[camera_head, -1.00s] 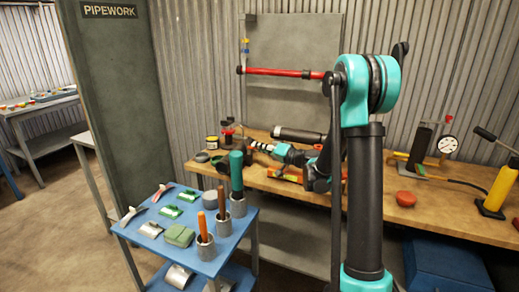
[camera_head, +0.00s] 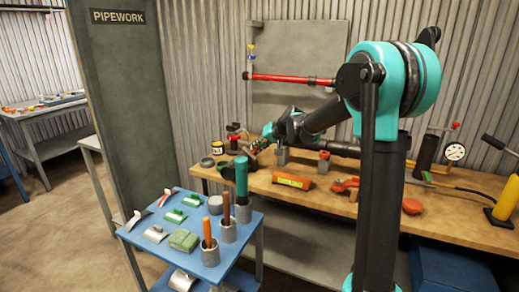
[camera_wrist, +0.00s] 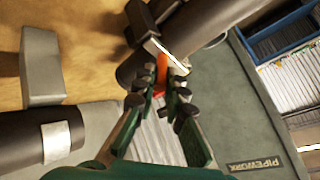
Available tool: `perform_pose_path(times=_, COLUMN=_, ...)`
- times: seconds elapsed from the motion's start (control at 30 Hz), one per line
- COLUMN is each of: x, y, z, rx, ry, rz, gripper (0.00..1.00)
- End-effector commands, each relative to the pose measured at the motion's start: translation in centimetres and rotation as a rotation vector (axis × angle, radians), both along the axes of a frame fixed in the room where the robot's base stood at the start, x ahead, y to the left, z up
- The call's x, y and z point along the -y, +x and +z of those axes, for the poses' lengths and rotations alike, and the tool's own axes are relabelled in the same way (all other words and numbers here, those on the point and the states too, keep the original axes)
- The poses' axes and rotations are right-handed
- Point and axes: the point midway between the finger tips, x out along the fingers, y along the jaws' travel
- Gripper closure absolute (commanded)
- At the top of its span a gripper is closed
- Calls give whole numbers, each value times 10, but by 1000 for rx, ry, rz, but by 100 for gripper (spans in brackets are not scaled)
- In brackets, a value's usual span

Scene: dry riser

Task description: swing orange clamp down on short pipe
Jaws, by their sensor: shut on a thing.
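My gripper (camera_wrist: 163,88) is shut on an orange piece (camera_wrist: 162,72), which looks like the orange clamp's lever. Only a sliver of it shows between the fingertips. A dark pipe (camera_wrist: 215,18) runs diagonally just beyond the fingertips, with a pale metal band (camera_wrist: 165,48) across it. I cannot tell whether the clamp touches the pipe. In the head view my gripper (camera_head: 260,144) is small, above the left end of the wooden bench (camera_head: 325,208); the clamp is not clear there.
A second dark pipe (camera_wrist: 25,140) and a grey block (camera_wrist: 40,65) lie on the left of the wrist view. An orange box (camera_head: 293,180) sits on the bench front. The blue cart (camera_head: 215,268) holds upright tools. A red pipe (camera_head: 290,78) crosses the back panel.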

Motion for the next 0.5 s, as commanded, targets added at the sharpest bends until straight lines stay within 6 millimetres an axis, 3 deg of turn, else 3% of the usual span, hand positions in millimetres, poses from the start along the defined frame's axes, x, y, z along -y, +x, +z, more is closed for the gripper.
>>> perform_pose_path(times=0.5, x=-3, y=2, z=1, rx=-23, ry=-55, rz=0, gripper=100)
